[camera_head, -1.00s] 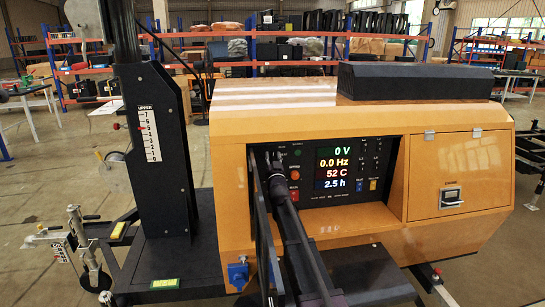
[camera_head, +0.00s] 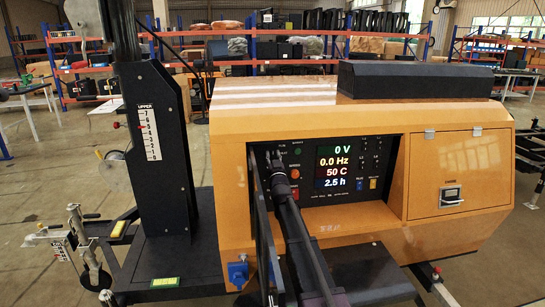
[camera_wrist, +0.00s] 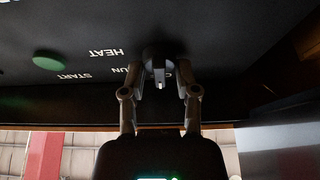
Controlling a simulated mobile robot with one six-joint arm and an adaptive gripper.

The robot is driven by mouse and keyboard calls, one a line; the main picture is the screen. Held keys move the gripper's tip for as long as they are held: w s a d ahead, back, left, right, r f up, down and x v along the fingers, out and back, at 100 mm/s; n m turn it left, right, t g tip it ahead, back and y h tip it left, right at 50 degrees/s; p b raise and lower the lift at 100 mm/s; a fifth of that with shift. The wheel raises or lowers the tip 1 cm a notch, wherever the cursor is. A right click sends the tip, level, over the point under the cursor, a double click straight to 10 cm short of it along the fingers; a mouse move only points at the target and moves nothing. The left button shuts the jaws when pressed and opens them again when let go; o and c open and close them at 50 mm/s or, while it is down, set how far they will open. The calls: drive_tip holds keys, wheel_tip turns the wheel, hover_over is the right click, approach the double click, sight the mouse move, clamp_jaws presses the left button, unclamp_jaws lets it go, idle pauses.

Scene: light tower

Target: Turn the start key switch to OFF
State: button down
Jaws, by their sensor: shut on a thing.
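The start key switch (camera_wrist: 160,57) is a dark round knob with a small pale part at its lower edge in the wrist view. My gripper (camera_wrist: 161,72) has its two fingers closed on either side of the switch. The pale part points down in the picture, beside a partly hidden label; the upside-down words HEAT, START and part of RUN show to the left. In the head view my gripper (camera_head: 277,165) reaches the left part of the black control panel (camera_head: 381,212), and my arm hides the switch there.
A green button (camera_wrist: 50,61) sits left of the switch in the wrist view. The panel's display (camera_head: 333,166) reads 0 V, 0.0 Hz, 50 C and 2.5 h. The orange housing (camera_head: 450,235) frames the recessed panel. A black mast (camera_head: 160,190) stands to the left.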

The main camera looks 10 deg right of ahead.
drive_tip(key=c, duration=0.7)
unclamp_jaws()
drive_tip(key=shift+m+h, duration=0.4)
drive_tip(key=shift+m, duration=0.6)
drive_tip(key=shift+s+a+f+n+g+y+p, duration=0.25)
drive_tip(key=shift+s+f+g+p, duration=0.5)
drive_tip(key=shift+s+f+g, duration=2.7)
drive_tip(key=shift+s+a+f+n+g+y+p, duration=0.3)
drive_tip(key=shift+s+f+g+p, duration=1.05)
drive_tip(key=shift+s, duration=3.95)
drive_tip(key=shift+s+a+f+n+g+y+p, duration=0.15)
drive_tip(key=shift+s+f+n+g, duration=0.2)
drive_tip(key=shift+s+f+g, duration=2.5)
drive_tip(key=s, duration=0.1)
drive_tip(key=s+t, duration=0.2)
drive_tip(key=shift+f, duration=0.25)
